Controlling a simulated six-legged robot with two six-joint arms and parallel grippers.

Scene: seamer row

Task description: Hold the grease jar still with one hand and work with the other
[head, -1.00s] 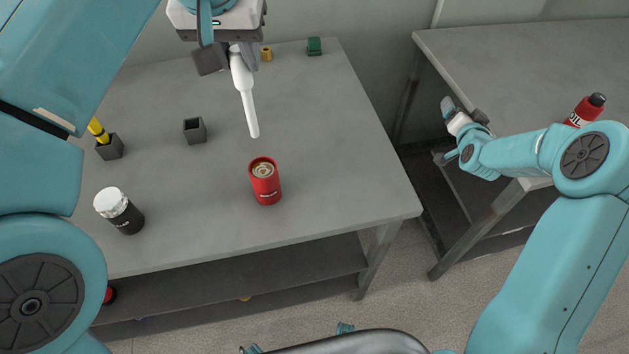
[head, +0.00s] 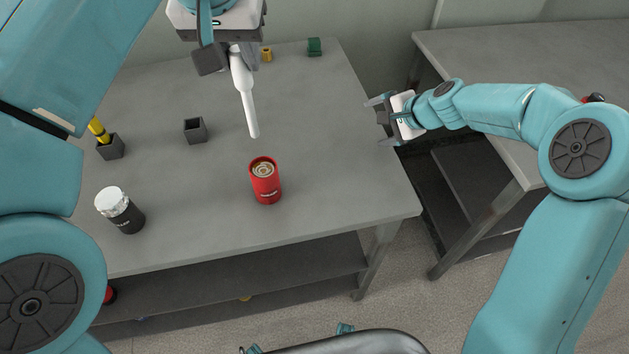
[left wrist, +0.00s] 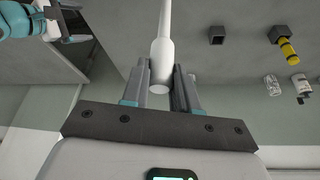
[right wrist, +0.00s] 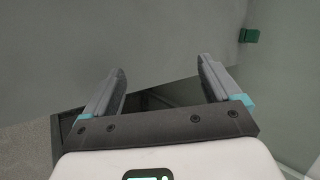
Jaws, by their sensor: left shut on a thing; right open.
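A red open-topped jar (head: 266,186), which I take to be the grease jar, stands upright on the grey bench (head: 330,190), with tan contents showing at its top. My left gripper (head: 236,62) is above the back of the bench, shut on a white rod-like tool (head: 248,105) that points down toward the jar but is apart from it. The tool also shows between the fingers in the left wrist view (left wrist: 163,55). My right gripper (head: 380,120) is open and empty beyond the bench's right edge; its spread fingers show in the right wrist view (right wrist: 162,70). Neither gripper touches the jar.
A dark holder (head: 110,148) has a yellow item; another square holder (head: 195,131) looks empty. A green block (head: 314,46) and small orange item (head: 266,54) are at the back. A second bench (head: 540,60) is right.

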